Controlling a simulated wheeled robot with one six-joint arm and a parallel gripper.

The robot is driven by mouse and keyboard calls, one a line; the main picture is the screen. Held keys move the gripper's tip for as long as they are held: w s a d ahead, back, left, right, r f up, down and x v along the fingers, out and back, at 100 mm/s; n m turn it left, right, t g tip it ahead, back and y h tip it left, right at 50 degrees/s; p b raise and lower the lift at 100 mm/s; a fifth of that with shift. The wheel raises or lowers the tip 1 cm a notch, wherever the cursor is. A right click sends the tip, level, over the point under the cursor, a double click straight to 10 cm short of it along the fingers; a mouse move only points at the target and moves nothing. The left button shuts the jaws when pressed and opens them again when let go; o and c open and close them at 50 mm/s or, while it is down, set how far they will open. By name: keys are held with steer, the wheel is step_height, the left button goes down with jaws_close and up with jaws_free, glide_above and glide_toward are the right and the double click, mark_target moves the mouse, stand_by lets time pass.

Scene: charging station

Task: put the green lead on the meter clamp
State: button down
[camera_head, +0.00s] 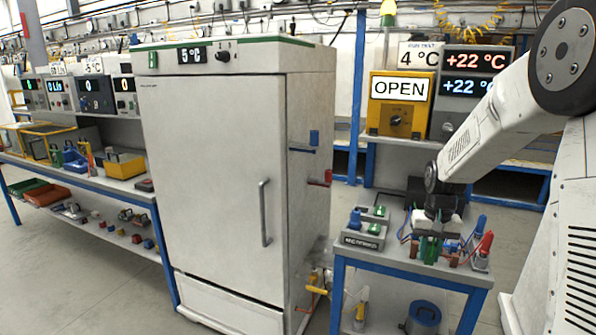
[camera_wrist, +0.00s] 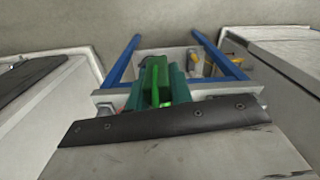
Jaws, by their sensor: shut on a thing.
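My gripper (camera_head: 431,247) is above the small blue-legged table on the right and points down. It is shut on the green lead (camera_head: 431,252), whose green body shows between the jaws. In the wrist view the bright green lead (camera_wrist: 157,82) stands upright between darker teal-green parts. I cannot tell whether the lead touches the table or a part on it. I cannot make out the meter clamp for certain among the small fittings around my gripper. A red-topped piece (camera_head: 486,243) stands on the table just right of my gripper.
A large white cabinet (camera_head: 215,170) stands left of the table (camera_head: 395,265). A yellow OPEN unit (camera_head: 399,120) is behind. A blue bucket (camera_head: 424,315) is below.

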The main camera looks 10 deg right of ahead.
steer(key=w+a+f+n, duration=0.2)
steer(key=a, duration=0.6)
steer(key=w+a+f+n, duration=0.2)
steer(key=a+f+n, duration=0.1)
steer(key=a, duration=0.5)
step_height(320, 180, down, 12)
steer(key=s, duration=0.2)
steer(key=shift+s+a+r, duration=0.2)
steer(key=shift+s+a, duration=0.15)
steer(key=shift+s, duration=0.05)
